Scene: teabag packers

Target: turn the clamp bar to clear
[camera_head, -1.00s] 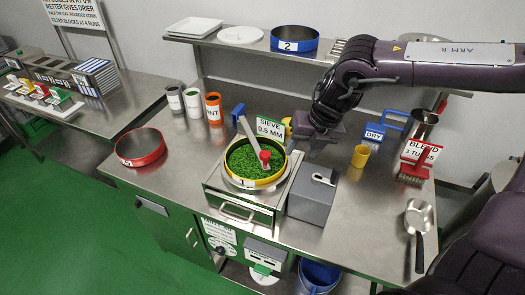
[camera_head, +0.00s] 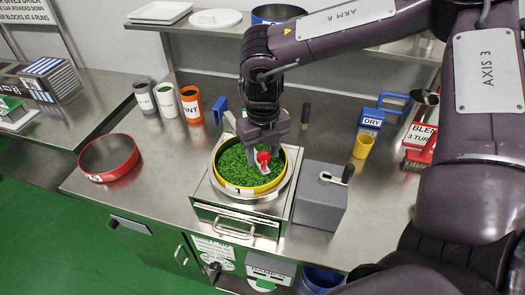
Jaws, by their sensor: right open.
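The round sieve (camera_head: 278,182) has a yellow rim and a "1" label, and holds green leaf. It sits on the steel sifter base (camera_head: 237,222). The clamp bar (camera_head: 229,117) is pale grey and reaches in over the sieve from its back left. Its red knob (camera_head: 263,157) shows above the leaf, and most of the bar is hidden behind my gripper. My right gripper (camera_head: 263,150) is open, pointing down over the sieve, with its fingers close around the knob. I cannot tell whether they touch it. My left gripper is out of view.
A grey box with a crank (camera_head: 320,206) stands right of the sifter. A red-rimmed sieve (camera_head: 110,155) lies left, with several cups behind. A yellow cup (camera_head: 362,146) and blue DRY scoop (camera_head: 372,117) stand right. The shelf (camera_head: 215,25) runs behind.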

